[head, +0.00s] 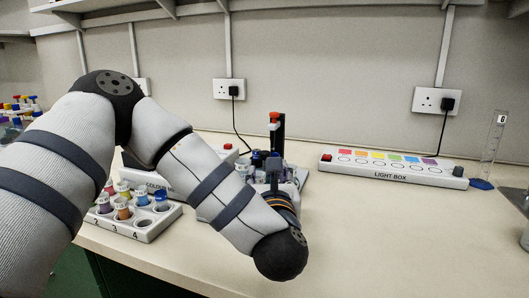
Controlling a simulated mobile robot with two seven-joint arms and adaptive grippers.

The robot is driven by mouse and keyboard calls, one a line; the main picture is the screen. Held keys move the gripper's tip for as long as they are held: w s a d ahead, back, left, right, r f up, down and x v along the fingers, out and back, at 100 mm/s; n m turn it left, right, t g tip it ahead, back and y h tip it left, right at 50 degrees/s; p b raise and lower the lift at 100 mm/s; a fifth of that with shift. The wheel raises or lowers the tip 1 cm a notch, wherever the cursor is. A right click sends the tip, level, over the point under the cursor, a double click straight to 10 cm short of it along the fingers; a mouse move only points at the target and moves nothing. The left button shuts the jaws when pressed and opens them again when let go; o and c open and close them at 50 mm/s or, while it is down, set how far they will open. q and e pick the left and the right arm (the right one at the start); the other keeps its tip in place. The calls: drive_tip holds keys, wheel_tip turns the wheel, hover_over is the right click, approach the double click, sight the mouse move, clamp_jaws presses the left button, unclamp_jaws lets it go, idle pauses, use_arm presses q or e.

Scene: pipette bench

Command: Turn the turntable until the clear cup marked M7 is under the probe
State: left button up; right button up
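My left arm reaches across from the left, and its wrist bends back toward the bench's rear. My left gripper (274,176) is small and dark beyond the wrist, in front of the probe stand; its fingers are too unclear to tell open from shut. A dark upright stand with a red top (276,132) rises behind it, probably the probe's stand. Some small cups (243,167) show around its foot, partly behind my arm. The turntable is mostly hidden by my arm and gripper. I cannot read an M7 mark on any cup. My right gripper is not in view.
A white rack (150,226) with several coloured-cap vials stands at the left, partly under my arm. A box labelled as a cooler or similar (150,177) is partly hidden behind it. The light box (391,172) and a measuring cylinder (488,155) stand at the right. The front right bench is clear.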

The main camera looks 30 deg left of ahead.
sight(265, 156)
use_arm(q)
drive_tip(key=x, duration=1)
drive_tip(key=shift+w+a, duration=0.15)
clamp_jaws()
